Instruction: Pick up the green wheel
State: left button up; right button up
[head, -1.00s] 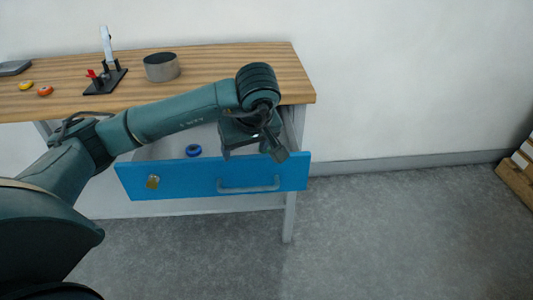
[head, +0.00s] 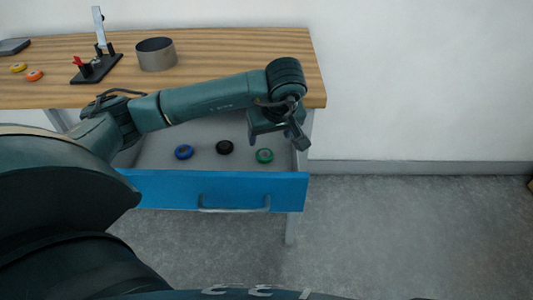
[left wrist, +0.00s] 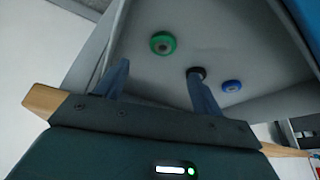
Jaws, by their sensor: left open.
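The green wheel (head: 264,155) lies in the open drawer, toward its right end. It also shows in the left wrist view (left wrist: 162,43), ahead of the fingers. A black wheel (head: 224,147) and a blue wheel (head: 184,152) lie to its left in the drawer. My left gripper (head: 279,145) is open and empty, above the right end of the drawer, close to the green wheel in the head view. In the left wrist view its two fingers (left wrist: 160,85) stand apart, and one partly covers the black wheel. My right gripper is not in view.
The drawer's blue front (head: 150,188) with its handle faces me. The wooden tabletop (head: 210,65) above holds a grey cylindrical container (head: 156,55), a black stand with a white upright (head: 97,68), and orange and yellow wheels. Open floor lies at the right.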

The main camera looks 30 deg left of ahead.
aim_at(266, 156)
pick_arm(q)
jog(key=x, duration=0.3)
jog(key=shift+f, duration=0.1)
jog(key=shift+s+x, duration=0.15)
jog(key=shift+x, duration=1.2)
jog(key=shift+s+x, duration=0.15)
jog(key=shift+x, duration=1.2)
jog(key=shift+c, duration=0.3)
jog(key=c, duration=1)
